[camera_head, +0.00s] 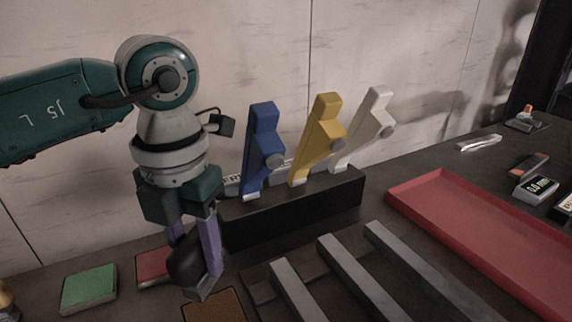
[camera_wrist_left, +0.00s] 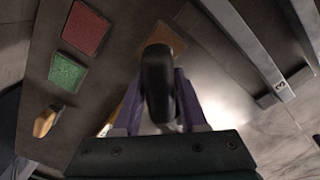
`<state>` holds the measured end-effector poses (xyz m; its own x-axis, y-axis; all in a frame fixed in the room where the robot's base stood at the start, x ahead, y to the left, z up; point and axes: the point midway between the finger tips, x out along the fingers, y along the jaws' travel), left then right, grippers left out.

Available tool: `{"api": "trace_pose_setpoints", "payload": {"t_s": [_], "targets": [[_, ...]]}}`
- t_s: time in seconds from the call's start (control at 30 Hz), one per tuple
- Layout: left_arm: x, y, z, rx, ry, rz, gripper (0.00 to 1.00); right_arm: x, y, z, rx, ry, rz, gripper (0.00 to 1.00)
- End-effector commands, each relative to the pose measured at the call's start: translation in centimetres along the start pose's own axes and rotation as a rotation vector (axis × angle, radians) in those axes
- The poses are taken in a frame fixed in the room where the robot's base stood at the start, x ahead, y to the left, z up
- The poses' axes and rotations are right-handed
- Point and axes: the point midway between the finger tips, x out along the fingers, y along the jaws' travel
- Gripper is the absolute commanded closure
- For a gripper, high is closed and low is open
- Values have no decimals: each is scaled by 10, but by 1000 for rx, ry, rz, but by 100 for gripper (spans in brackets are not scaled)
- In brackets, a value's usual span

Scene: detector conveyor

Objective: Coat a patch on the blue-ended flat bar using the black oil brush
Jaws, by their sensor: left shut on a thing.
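My left gripper (camera_head: 203,278) is shut on a black rounded object, which looks like the black oil brush (camera_head: 184,262). It is held low over the table, left of the grey bars. In the left wrist view the black brush (camera_wrist_left: 158,80) stands between the purple fingers; its working end is hidden. Several grey flat bars (camera_head: 355,276) lie side by side on a dark rack at the lower middle. Bars (camera_wrist_left: 240,45) also show at the upper right of the left wrist view. No blue end is visible on any bar. My right gripper is not in view.
A black holder (camera_head: 300,212) with blue, yellow and white tools stands behind the bars. A green pad (camera_head: 88,288), a red pad (camera_head: 150,267) and a brown pad (camera_head: 214,306) lie near the gripper. A red tray (camera_head: 430,182) and small items are at the right.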

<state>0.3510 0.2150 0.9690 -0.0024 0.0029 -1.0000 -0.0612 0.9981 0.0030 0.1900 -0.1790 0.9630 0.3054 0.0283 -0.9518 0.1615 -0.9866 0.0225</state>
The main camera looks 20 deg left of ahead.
Motion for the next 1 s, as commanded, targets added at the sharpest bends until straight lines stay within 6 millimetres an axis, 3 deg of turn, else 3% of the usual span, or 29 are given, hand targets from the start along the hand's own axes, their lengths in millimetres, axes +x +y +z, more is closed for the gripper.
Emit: {"api": "trace_pose_setpoints", "payload": {"t_s": [0.27,0.63,1.0], "targets": [[18,1,-2,-21,-1,-2,100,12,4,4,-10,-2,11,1],[58,1,-2,-18,-1,-2,100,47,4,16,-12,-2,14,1],[63,2,-1,-18,-2,-1,100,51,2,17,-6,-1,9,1]]}}
